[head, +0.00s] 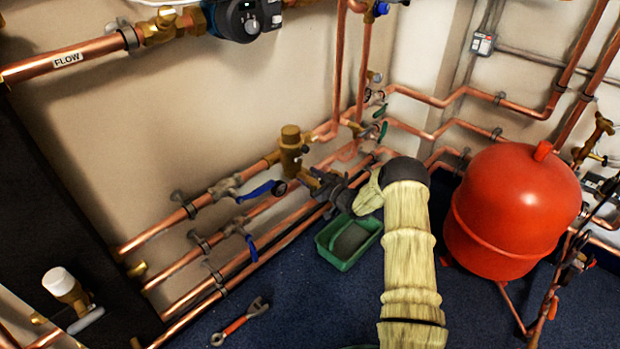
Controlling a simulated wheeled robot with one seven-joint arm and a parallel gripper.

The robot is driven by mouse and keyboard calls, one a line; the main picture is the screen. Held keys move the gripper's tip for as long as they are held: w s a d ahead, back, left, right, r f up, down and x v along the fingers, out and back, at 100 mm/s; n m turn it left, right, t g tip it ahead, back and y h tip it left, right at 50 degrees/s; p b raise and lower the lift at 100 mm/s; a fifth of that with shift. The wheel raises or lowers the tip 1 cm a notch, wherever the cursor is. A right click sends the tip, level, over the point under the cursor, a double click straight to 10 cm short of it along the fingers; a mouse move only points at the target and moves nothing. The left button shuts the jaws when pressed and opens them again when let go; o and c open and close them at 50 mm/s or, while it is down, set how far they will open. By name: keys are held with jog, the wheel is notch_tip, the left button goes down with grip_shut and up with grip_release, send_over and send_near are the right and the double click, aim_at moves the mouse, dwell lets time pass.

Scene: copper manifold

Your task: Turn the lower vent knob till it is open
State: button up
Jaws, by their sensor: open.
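A brass fitting with a tall cap (290,150) stands on the copper pipes at the wall in the head view. A small dark round knob (279,187) shows just below it, at the end of a blue handle; I cannot tell if it is the lower vent knob. My gripper (318,182) is open, at the end of my cream-sleeved arm. It is close to the right of the brass fitting, in front of the lower pipes. Its jaws are small and dark here, and I cannot tell whether they touch anything. The gripper hides part of the pipework behind it.
Blue lever handles (262,189) stick out from the pipes on the left. A green tray (346,262) sits on the floor below my gripper. A red tank (513,210) stands right of my arm. A wrench (240,322) lies on the blue floor.

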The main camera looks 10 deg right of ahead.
jog(key=c, duration=1)
jog(key=shift+o, duration=0.2)
